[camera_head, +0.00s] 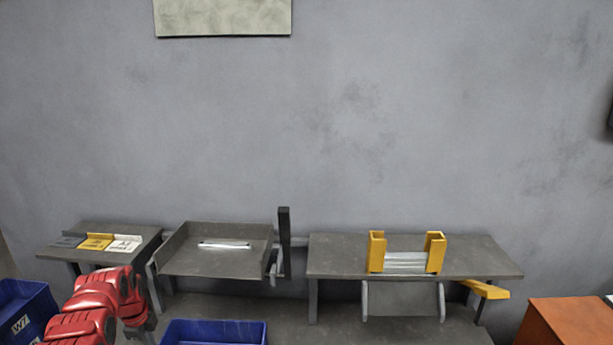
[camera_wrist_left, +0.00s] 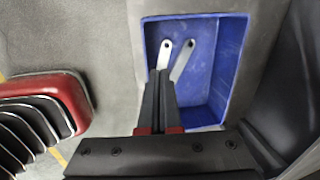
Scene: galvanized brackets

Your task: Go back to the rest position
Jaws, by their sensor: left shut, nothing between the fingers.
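My left gripper (camera_wrist_left: 160,75) is shut and empty in the left wrist view, its dark fingers together above a blue bin. Two flat metal brackets with holed ends, one pale (camera_wrist_left: 165,52) and one greyer (camera_wrist_left: 183,60), lie in that blue bin (camera_wrist_left: 228,65); the fingers partly cover them. In the head view my red left arm (camera_head: 95,305) comes in at the lower left, and its fingers cannot be made out clearly. My right gripper is in neither view.
A grey tray table (camera_head: 200,265) holds one metal bracket (camera_head: 225,246). The right table (camera_head: 470,258) bears a yellow holder (camera_head: 377,252) with several metal strips. Blue bins stand at the bottom centre (camera_head: 215,332) and far left (camera_head: 30,305). An orange-brown cabinet (camera_head: 570,322) is at lower right.

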